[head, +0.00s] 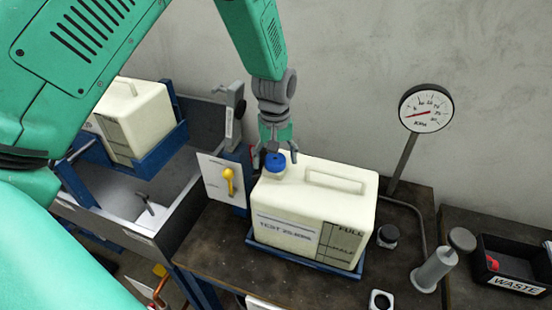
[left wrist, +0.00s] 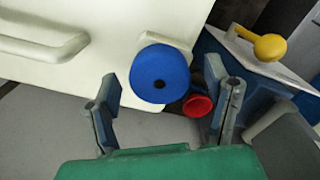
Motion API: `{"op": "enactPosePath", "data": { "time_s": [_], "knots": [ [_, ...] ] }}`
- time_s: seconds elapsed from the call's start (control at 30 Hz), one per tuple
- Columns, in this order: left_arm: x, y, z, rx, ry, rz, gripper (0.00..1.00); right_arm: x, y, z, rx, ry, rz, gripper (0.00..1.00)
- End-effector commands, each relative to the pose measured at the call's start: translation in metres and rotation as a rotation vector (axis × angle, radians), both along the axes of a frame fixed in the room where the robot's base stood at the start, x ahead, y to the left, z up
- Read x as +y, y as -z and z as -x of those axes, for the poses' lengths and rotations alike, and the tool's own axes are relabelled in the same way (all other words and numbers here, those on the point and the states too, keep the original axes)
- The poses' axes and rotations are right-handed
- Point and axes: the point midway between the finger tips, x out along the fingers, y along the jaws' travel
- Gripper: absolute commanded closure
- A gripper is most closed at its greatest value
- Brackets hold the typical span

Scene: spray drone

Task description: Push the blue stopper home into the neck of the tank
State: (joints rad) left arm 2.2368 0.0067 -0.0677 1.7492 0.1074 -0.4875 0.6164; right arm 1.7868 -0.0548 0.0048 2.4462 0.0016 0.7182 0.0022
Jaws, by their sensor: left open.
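The blue stopper (head: 275,161) sits at the neck of the cream tank (head: 325,188), at the tank's left end. In the left wrist view the round blue stopper (left wrist: 160,74) shows from above with a dark hole in its middle, and the tank's cream top (left wrist: 110,55) lies beside it. How deep it sits in the neck I cannot tell. My left gripper (head: 277,150) is open just above and behind the stopper. Its two fingers (left wrist: 168,110) stand apart with nothing between them, the stopper ahead of them. My right gripper is not in view.
A blue tray (head: 300,262) holds the tank on a dark bench. A yellow-handled valve panel (head: 229,180) stands close at left. A second tank (head: 135,115) is farther left. A dial gauge (head: 426,108), grey cylinder (head: 432,272) and waste bin (head: 510,265) are at right. A red part (left wrist: 197,105) shows near the stopper.

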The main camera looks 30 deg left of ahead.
Motion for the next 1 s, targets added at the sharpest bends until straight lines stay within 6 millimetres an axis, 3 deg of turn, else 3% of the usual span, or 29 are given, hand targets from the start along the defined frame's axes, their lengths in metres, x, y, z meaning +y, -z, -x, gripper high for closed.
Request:
{"op": "enactPosePath", "data": {
  "time_s": [0.17,0.4,0.6,1.0],
  "knots": [
    [0.000,-0.021,-0.002,-0.005,0.000,-0.001,0.29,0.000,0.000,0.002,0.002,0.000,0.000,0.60],
    [0.000,-0.073,-0.002,-0.006,0.000,-0.001,0.29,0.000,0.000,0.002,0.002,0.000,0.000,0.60],
    [0.000,-0.105,-0.002,-0.002,0.000,-0.001,0.29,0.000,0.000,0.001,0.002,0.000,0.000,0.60],
    [0.000,-0.118,-0.002,0.001,0.000,-0.001,0.29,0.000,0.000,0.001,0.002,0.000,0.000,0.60]
  ]
}}
